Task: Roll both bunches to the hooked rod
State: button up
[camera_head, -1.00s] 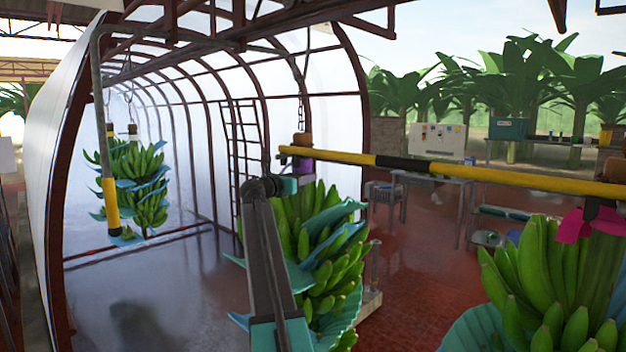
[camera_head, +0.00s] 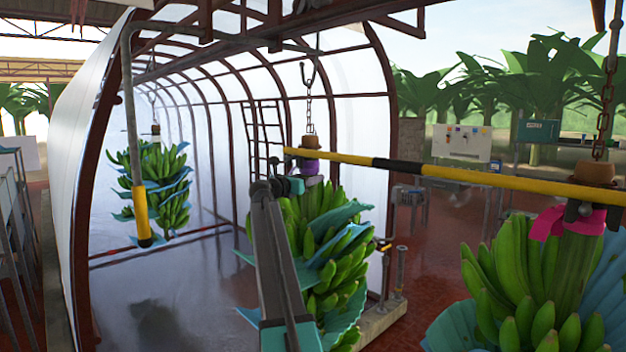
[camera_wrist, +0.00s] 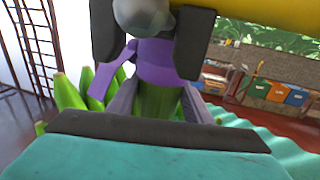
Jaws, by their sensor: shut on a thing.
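Two green banana bunches hang on chains, joined near their tops by a yellow spacer bar (camera_head: 450,173) with a black band. The nearer-left bunch (camera_head: 325,255) has a purple ribbon (camera_head: 310,167) and blue-green sheets between its tiers. The right bunch (camera_head: 530,285) has a pink ribbon (camera_head: 568,222) and is cut off by the frame. My gripper (camera_head: 298,184) is at the purple-ribbon bunch's top. In the wrist view, its fingers (camera_wrist: 157,104) are shut around the green stem (camera_wrist: 158,98) below the purple ribbon (camera_wrist: 160,62). The hooked rod (camera_head: 140,205), grey with a yellow, black-tipped lower end, hangs at left.
Another bunch (camera_head: 155,190) hangs inside the arched white tunnel, behind the rod. A ladder (camera_head: 265,135) leans in the tunnel. A low kerb with metal posts (camera_head: 385,300) stands right of the purple-ribbon bunch. The tunnel floor left of my arm looks clear.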

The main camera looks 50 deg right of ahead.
jog(key=shift+f, duration=0.1)
jog(key=o, duration=1.5)
jog(key=shift+s, duration=0.15)
jog(key=shift+d, duration=0.1)
jog(key=a+b, duration=0.1)
jog(key=a, duration=0.3)
jog(key=s+a+b, duration=0.1)
jog(key=a, duration=0.4)
jog(key=a+b, duration=0.2)
jog(key=a, duration=0.2)
jog(key=shift+s+a, duration=0.4)
